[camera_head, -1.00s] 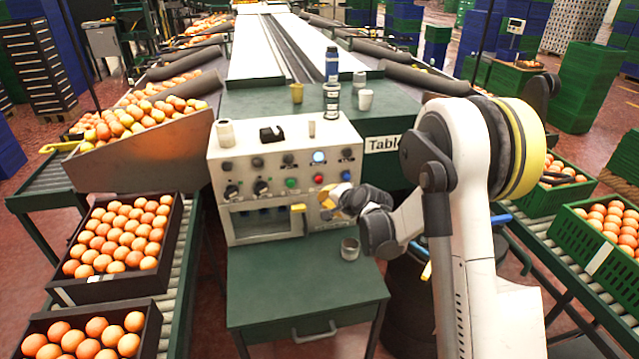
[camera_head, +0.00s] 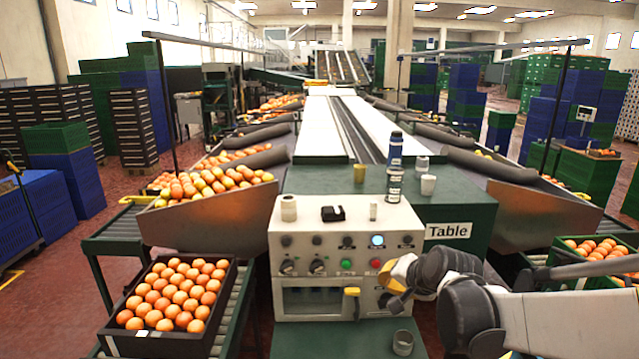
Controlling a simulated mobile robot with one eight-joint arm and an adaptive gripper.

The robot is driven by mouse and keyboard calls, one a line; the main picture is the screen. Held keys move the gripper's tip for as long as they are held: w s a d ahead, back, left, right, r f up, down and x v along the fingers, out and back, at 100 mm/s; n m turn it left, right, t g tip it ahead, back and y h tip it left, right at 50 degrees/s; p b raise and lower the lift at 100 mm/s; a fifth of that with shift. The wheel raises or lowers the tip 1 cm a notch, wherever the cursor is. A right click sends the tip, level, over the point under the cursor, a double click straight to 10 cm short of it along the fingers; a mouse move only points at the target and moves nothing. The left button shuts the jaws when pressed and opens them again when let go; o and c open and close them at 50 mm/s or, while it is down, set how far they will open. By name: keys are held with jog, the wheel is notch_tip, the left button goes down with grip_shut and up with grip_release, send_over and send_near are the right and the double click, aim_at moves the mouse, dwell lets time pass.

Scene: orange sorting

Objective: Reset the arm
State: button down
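My gripper (camera_head: 393,286) is at the front of the white control box (camera_head: 340,246), at its lower right. It is dark grey with a yellow part, and my arm reaches in from the right edge. I cannot make out its fingertips or whether they are apart. The control box has knobs, a lit blue button, a green button and a red button. A yellow handle (camera_head: 352,292) sits on its lower front panel, just left of my gripper. A small grey metal cup (camera_head: 403,342) stands below my gripper on the green surface.
Bottles (camera_head: 395,160) and cups stand on the green table (camera_head: 325,180) behind the box. A black crate of oranges (camera_head: 120,335) is at left, a green crate (camera_head: 570,252) at right. Stacked crates (camera_head: 500,130) fill the back right. An aisle of floor lies at left.

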jog(key=s+d+r+n+g+h, duration=0.1)
jog(key=s+n, duration=0.5)
jog(key=s, duration=2.1)
jog(key=shift+s+d+r+n+g+h, duration=0.25)
jog(key=shift+d+r+n+g+h, duration=0.15)
jog(key=shift+g+h, duration=0.25)
dwell(1.1)
